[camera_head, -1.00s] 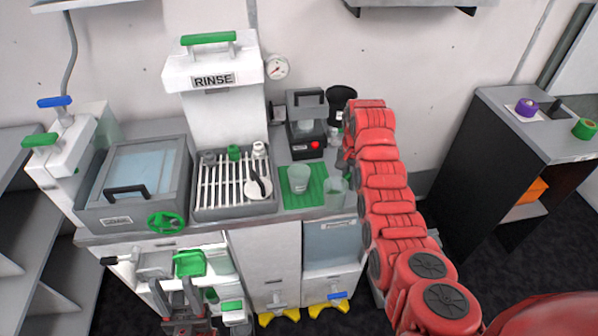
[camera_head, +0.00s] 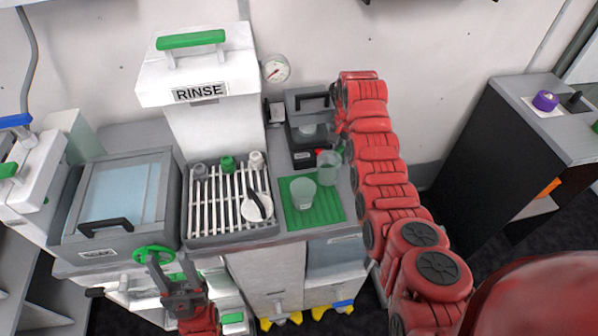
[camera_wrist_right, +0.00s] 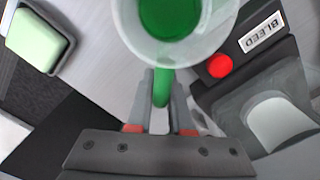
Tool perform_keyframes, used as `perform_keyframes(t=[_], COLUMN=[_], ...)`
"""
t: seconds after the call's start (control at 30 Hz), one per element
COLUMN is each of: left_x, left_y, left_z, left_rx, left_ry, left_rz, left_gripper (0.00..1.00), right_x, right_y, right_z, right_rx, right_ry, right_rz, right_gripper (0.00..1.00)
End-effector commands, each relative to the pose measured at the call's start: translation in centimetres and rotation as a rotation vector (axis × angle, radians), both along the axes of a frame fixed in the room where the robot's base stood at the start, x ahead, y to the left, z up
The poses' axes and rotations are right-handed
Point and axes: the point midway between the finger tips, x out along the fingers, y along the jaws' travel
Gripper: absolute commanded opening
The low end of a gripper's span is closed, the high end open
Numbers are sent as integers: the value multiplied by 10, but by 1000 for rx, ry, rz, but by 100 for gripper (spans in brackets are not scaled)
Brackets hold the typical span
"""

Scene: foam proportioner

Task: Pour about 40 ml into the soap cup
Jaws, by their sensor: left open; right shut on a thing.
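A clear cup (camera_head: 303,194) stands on the green mat (camera_head: 328,212) on the counter. A second clear cup (camera_head: 328,168) is behind and to its right, close to the black box with the red button. In the right wrist view, my right gripper (camera_wrist_right: 163,100) is shut on the green handle of a translucent cup (camera_wrist_right: 215,45), which is green inside; the level cannot be read. This appears to be the second cup. My right gripper is mostly hidden by its arm in the head view. My left gripper (camera_head: 172,272) is open, in front of the counter below the green wheel.
The black box with a red button (camera_head: 308,140) also shows in the right wrist view, labelled BLEED (camera_wrist_right: 262,32). A slatted rack (camera_head: 228,210) with small fittings and a white round part (camera_head: 257,206) lies left of the mat. A lidded tank (camera_head: 122,195) and RINSE unit (camera_head: 200,85) stand further left.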

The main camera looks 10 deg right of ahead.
Motion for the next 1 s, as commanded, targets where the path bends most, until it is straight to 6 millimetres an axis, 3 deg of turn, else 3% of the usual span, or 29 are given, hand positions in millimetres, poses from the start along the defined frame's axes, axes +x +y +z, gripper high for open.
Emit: perform_keyframes(t=[0.47, 1.0], left_x=[0, 0], left_y=[0, 0], left_z=[4, 56], left_rx=[0, 0], left_ry=[0, 0], left_rz=[0, 0], left_gripper=[50, 50], right_x=[2, -11], right_y=[3, 17], right_z=[3, 38], right_rx=[-13, -199], right_ry=[-10, -166], right_rz=[-21, -41], right_gripper=[0, 0])
